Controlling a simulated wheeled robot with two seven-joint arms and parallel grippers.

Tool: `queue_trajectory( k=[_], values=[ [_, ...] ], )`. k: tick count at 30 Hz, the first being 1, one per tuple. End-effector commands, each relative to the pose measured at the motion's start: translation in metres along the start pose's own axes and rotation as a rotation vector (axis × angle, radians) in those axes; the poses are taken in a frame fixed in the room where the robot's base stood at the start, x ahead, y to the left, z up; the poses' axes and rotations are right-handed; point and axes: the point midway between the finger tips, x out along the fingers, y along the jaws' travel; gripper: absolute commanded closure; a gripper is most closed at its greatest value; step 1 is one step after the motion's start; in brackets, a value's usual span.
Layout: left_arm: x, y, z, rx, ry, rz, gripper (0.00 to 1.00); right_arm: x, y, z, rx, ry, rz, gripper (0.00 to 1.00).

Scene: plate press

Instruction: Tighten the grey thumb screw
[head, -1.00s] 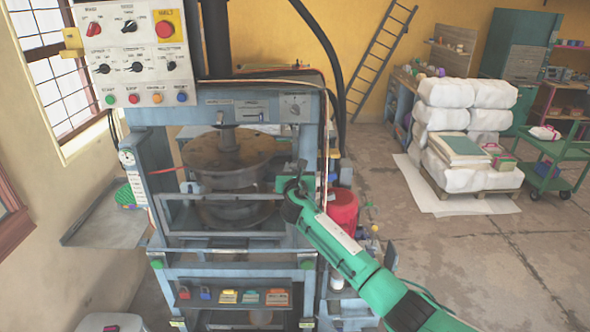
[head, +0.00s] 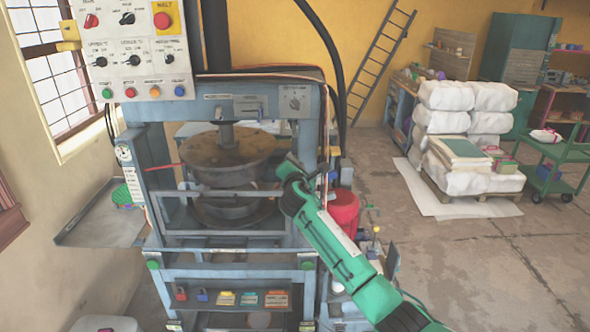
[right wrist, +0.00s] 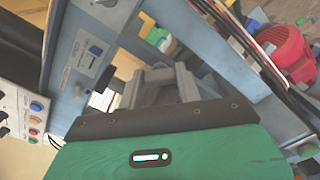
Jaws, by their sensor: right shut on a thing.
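My right gripper (head: 285,168) reaches in from the lower right to the right front side of the blue-grey press (head: 160,190). In the right wrist view, its grey fingers (right wrist: 160,88) point toward the press frame, beyond my green palm. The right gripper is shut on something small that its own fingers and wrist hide. The grey thumb screw is not clearly visible in either view; it is likely the held thing, but its turn and seating cannot be told. My left gripper is not in view.
Round dark press plates (head: 230,158) sit left of my gripper. A control panel (head: 132,48) hangs at upper left. White sacks (head: 468,108) are stacked farther right, with open floor in front.

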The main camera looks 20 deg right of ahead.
Motion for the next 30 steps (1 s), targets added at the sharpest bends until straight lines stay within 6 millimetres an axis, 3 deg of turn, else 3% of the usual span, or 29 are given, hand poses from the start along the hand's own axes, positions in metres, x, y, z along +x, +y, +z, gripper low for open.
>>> queue_trajectory(
  k=[30],
  values=[
    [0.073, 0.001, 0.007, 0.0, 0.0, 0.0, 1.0, 0.0, -0.004, -0.004, 0.967, 0.0, 0.0, 0.88]
  ],
)
